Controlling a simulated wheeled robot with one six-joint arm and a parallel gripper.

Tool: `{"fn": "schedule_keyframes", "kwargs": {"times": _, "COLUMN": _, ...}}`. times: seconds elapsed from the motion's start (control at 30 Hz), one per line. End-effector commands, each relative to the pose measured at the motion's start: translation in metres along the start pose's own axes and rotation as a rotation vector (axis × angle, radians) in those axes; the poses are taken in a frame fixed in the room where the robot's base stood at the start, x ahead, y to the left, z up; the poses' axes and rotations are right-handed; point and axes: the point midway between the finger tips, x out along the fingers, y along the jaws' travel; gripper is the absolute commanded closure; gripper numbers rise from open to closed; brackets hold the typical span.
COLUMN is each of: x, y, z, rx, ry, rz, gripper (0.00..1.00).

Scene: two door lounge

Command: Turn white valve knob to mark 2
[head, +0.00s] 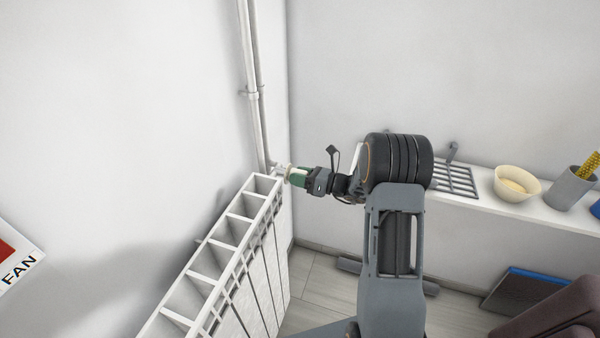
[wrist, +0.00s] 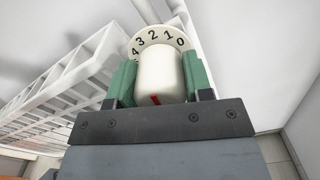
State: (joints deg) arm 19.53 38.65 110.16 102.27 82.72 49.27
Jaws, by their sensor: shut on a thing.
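The white valve knob (wrist: 160,72) shows large in the wrist view, in front of a pale dial ring (wrist: 153,36) with black numbers, 0 to 4 being readable. A red mark (wrist: 155,99) shows at the knob's near end; I cannot tell which number it lines up with. My gripper (wrist: 161,80) has its green fingers on both sides of the knob, shut on it. In the head view, my gripper (head: 294,175) is at the radiator's far top corner, by the pipes, and the knob is small and mostly hidden there.
The white radiator (head: 245,230) stands along the left wall. White pipes (head: 255,90) run up the wall behind the knob. At right, a white shelf (head: 555,216) holds a rack (head: 455,179), a cream bowl (head: 516,183) and a grey cup (head: 571,188). A blue-edged object (head: 530,285) is below.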

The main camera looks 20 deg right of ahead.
Motion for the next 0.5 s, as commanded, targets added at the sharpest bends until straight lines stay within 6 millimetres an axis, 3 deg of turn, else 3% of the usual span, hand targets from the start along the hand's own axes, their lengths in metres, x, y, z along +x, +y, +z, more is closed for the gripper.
{"fn": "schedule_keyframes", "kwargs": {"times": 0.5, "x": -0.0003, "y": 0.0005, "z": -0.0039, "rx": 0.043, "ry": 0.006, "rz": 0.001, "gripper": 0.77}}
